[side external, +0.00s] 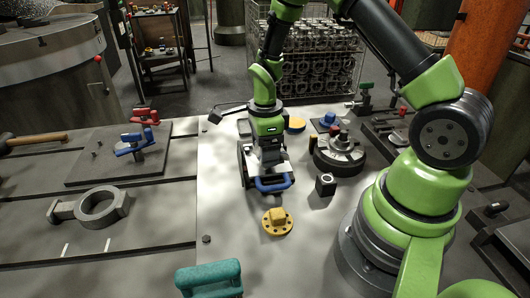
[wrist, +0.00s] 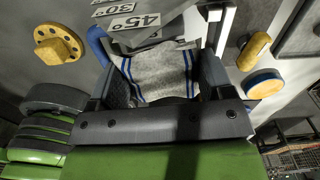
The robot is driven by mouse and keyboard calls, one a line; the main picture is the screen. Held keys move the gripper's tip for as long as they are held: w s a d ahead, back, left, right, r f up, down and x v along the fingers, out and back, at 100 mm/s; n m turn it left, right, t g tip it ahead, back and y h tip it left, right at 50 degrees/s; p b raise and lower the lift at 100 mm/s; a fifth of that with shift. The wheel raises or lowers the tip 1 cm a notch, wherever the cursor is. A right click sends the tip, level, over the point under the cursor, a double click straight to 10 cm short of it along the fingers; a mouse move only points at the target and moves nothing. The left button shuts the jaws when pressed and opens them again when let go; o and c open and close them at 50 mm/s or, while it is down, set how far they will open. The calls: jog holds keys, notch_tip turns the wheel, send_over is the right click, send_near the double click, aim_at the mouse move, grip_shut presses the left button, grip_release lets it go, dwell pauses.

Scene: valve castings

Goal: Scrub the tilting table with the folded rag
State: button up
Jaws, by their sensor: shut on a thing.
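The folded rag (wrist: 160,72), pale grey with blue stripes, lies between the two fingers of my gripper (wrist: 163,85) in the wrist view. My gripper is shut on it. In the side view my gripper (side external: 268,156) points down over the tilting table (side external: 245,168), a small grey unit. Its front carries what looks like a blue handle (side external: 273,184). Angle plates marked 30 and 45 (wrist: 137,22) show just beyond the rag in the wrist view. My gripper hides most of the table's top, and I cannot tell whether the rag touches it.
A yellow flanged knob (side external: 277,221) lies in front of the table. A small black block (side external: 326,184) and a round dark fixture (side external: 338,152) stand to the right. A teal handle (side external: 210,277) is at the near edge. Bare pale plate (side external: 222,215) lies front left.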

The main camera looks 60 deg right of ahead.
jog(key=shift+r, duration=2.5)
